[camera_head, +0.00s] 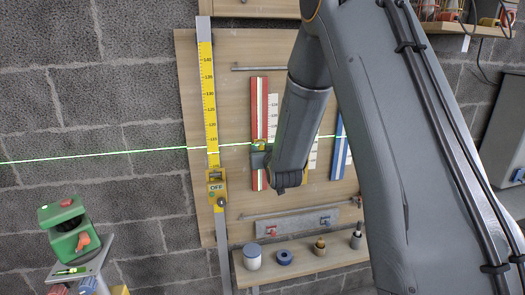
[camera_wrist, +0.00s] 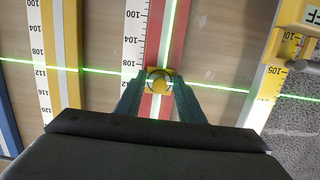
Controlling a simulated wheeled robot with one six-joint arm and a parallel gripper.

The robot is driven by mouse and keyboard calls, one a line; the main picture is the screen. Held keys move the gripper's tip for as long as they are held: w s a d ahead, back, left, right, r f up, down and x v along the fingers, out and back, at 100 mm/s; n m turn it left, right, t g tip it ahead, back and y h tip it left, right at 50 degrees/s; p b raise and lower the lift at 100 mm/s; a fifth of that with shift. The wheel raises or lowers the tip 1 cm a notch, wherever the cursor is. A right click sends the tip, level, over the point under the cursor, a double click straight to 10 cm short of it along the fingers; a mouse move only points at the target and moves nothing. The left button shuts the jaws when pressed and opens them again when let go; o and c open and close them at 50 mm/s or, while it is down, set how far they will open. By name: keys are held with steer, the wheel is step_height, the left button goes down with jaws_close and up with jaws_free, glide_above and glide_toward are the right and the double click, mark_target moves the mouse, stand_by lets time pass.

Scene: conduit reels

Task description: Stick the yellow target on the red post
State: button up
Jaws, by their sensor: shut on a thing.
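The red post (camera_head: 257,100) is a red upright strip with a pale middle stripe on the wooden board. It also shows in the wrist view (camera_wrist: 180,32). The yellow target (camera_wrist: 152,88) is a small yellow square plate with a round knob, in front of the red post. A bit of the target (camera_head: 258,143) shows in the head view. My gripper (camera_wrist: 159,86) is shut on the target, one finger on each side of its knob. The green laser line passes across the target. Whether the target touches the post I cannot tell.
A white scale (camera_head: 273,108) stands beside the red post, and a blue post (camera_head: 338,150) to the right. A yellow measuring staff (camera_head: 209,90) stands at left. A green laser unit (camera_head: 66,228) is at lower left. A wooden shelf (camera_head: 305,267) with small items is below.

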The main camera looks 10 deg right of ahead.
steer(key=o, duration=1.1)
steer(key=shift+o, duration=0.4)
steer(key=o, duration=0.4)
steer(key=s+p, duration=0.1)
steer(key=s, duration=0.8)
steer(key=shift+f, duration=0.1)
